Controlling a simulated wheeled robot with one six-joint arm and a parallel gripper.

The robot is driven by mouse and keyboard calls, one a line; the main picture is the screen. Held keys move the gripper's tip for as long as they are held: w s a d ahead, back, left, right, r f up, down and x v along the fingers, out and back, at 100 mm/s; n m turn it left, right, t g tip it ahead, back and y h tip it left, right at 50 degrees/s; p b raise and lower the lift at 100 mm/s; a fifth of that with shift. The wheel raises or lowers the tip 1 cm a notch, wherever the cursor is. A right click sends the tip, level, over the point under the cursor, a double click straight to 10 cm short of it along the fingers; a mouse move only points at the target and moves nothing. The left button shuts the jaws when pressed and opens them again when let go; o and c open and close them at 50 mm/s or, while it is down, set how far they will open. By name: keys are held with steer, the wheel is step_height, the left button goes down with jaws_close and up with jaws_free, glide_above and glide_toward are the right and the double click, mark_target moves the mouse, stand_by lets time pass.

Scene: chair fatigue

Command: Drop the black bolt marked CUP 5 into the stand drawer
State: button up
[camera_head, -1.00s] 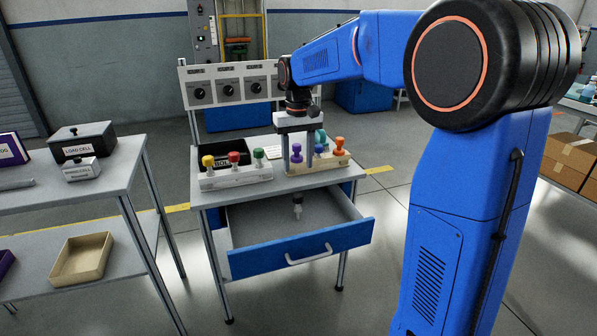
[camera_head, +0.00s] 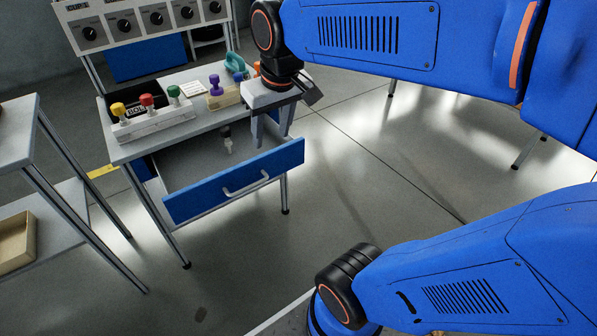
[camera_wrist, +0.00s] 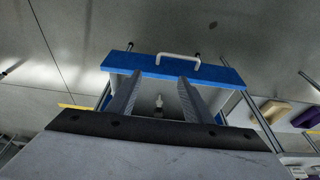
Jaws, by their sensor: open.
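A small bolt with a dark head and pale shank (camera_head: 227,139) is inside the open drawer of the stand, towards its back right. It also shows in the wrist view (camera_wrist: 158,104), seen between my fingers. Its marking is too small to read. The blue-fronted drawer (camera_head: 240,184) is pulled out under the stand top. My gripper (camera_head: 271,141) points down with its fingers apart and nothing between them. In the head view it appears at the drawer's right side, higher than the bolt and apart from it. In the wrist view the fingers (camera_wrist: 158,78) overlap the drawer.
A white rack (camera_head: 150,125) with yellow, red and green-topped pieces stands on the stand top. A wooden block (camera_head: 222,98) with a purple piece is beside it. A dial panel (camera_head: 140,22) rises behind. A shelved table (camera_head: 18,130) is at left. Open floor lies right.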

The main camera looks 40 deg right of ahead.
steer(key=s+f+t, duration=0.1)
steer(key=s+f, duration=0.4)
steer(key=s, duration=0.4)
steer(key=shift+s+d+f+t, duration=0.3)
steer(key=shift+s+f, duration=0.05)
steer(key=shift+f, duration=0.05)
stand_by(1.2)
